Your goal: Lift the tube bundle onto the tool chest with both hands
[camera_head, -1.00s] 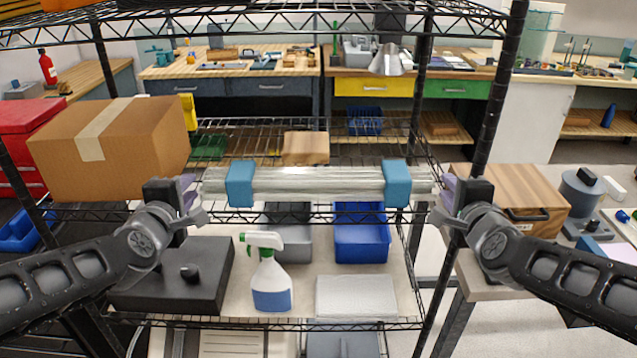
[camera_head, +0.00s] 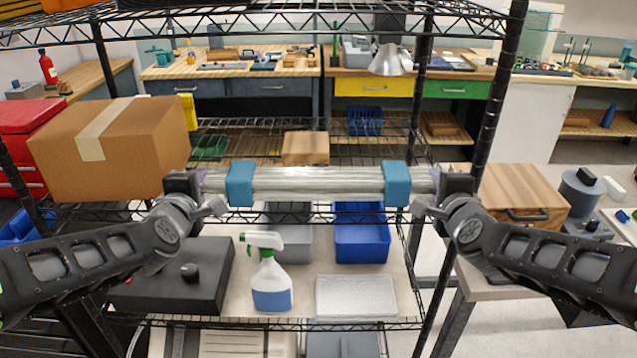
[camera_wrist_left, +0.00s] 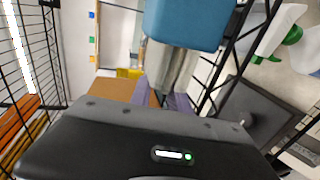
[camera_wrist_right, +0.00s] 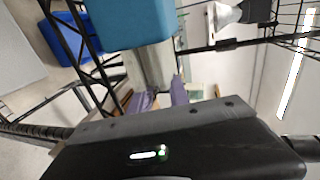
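The tube bundle (camera_head: 311,182) is a level bunch of clear rods with two blue bands (camera_head: 397,183). It spans the rack's middle in the head view. My left gripper (camera_head: 207,182) is at its left end and my right gripper (camera_head: 432,182) at its right end. In the wrist views, purple fingers of the left gripper (camera_wrist_left: 170,102) and right gripper (camera_wrist_right: 160,100) are close to the rod ends. Whether they press on the rods cannot be told. A red chest (camera_head: 22,120), likely the tool chest, stands at the far left, partly behind the cardboard box.
A cardboard box (camera_head: 115,150) stands left of the bundle. Black rack posts (camera_head: 493,90) flank the space. Below are a spray bottle (camera_head: 270,285), a black case (camera_head: 180,275) and a blue bin (camera_head: 361,240). A wooden box (camera_head: 522,192) stands at right.

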